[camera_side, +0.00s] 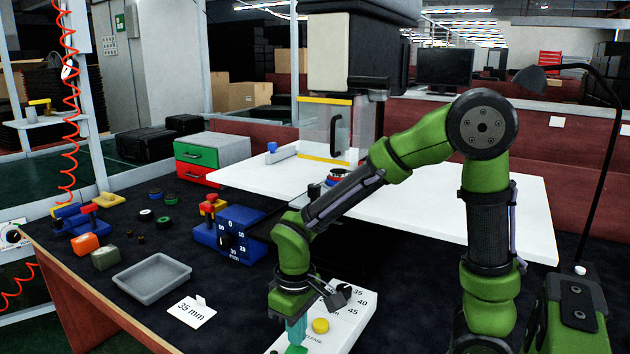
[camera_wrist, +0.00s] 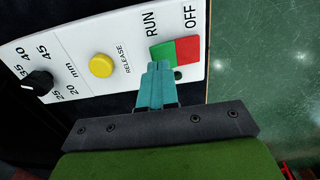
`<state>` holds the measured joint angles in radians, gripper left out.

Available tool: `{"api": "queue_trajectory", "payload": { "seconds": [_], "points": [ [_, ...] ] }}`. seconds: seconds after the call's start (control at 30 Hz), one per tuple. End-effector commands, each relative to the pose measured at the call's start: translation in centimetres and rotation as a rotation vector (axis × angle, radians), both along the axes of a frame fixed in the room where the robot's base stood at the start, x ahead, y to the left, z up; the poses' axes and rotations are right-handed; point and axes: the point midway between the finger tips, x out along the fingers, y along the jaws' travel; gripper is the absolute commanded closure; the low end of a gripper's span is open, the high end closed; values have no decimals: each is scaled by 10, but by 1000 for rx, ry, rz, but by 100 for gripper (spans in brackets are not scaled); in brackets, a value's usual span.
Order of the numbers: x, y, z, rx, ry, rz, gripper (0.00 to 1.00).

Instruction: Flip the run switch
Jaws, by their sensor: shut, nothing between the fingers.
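The run switch (camera_wrist: 187,50) shows in the wrist view as a rocker with a green half by the word RUN and a red half by the word OFF. It sits at one end of a white control panel (camera_wrist: 118,29), which also shows in the side view (camera_side: 358,318). My gripper (camera_wrist: 158,68) is shut and empty, its teal fingertips over the lower edge of the green half. Whether they touch it I cannot tell. In the side view my gripper (camera_side: 296,331) points down at the panel's near end, and only a bit of green shows below it.
The panel also bears a yellow release button (camera_wrist: 101,65) and a black mm knob (camera_wrist: 38,83). A grey tray (camera_side: 152,277) and a "35 mm" card (camera_side: 191,312) lie to the left. A blue dial block (camera_side: 229,234) stands farther back. Dark table is clear between them.

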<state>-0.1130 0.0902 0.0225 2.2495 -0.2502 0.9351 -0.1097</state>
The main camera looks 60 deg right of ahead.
Motion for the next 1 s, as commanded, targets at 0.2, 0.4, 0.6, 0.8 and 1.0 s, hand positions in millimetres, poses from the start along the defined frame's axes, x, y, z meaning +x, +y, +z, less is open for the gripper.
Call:
{"api": "queue_trajectory", "payload": {
  "seconds": [0.2,0.4,0.6,0.8,1.0],
  "points": [
    [0,0,0,0,0,0,100],
    [0,0,-1,0,1,0,100],
    [0,0,-4,0,1,0,100],
    [0,0,-8,0,0,0,100],
    [0,0,-11,0,1,-1,100]
  ]
}}
